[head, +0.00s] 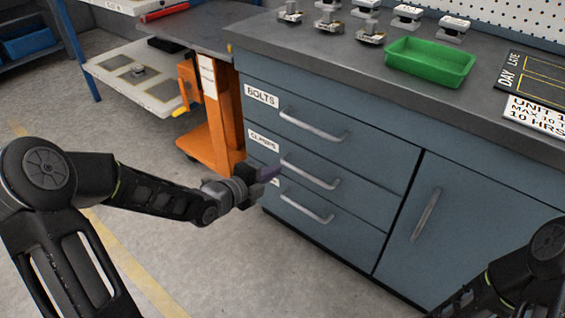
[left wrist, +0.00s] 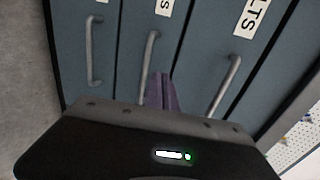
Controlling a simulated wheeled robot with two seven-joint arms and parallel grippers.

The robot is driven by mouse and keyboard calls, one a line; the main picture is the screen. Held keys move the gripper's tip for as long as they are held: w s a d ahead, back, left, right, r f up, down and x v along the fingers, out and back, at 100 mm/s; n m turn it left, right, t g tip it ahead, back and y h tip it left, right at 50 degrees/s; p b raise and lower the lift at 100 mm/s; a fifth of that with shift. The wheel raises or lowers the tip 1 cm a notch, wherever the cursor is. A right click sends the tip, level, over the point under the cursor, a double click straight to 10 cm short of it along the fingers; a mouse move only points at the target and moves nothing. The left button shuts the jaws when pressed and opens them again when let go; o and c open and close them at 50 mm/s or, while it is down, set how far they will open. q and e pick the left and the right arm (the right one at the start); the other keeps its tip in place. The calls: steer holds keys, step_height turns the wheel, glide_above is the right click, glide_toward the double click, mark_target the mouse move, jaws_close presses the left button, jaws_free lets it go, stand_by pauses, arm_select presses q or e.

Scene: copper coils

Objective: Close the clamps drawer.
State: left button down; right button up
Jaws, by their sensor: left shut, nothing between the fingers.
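The clamps drawer (head: 350,195) is the middle one of three in the blue-grey cabinet. Its front looks about flush with the drawers above and below; I cannot tell if a small gap remains. Its bar handle (head: 310,171) also shows in the left wrist view (left wrist: 150,60). My left gripper (head: 270,172) is shut and empty, with its purple fingers (left wrist: 161,92) pointing at the drawer front beside the handle. They hide part of that front, and I cannot tell whether they touch it. My right gripper is out of view; only part of the right arm shows at lower right.
The bolts drawer (head: 360,140) is above, and another drawer (head: 335,222) is below. A cupboard door (head: 455,225) stands to the right. On the worktop are a green tray (head: 430,62) and several metal clamps. An orange cart (head: 222,120) stands left of the cabinet.

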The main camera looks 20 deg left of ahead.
arm_select(q)
steer(key=v, duration=0.2)
steer(key=shift+s+a, duration=0.15)
steer(key=shift+s, duration=0.15)
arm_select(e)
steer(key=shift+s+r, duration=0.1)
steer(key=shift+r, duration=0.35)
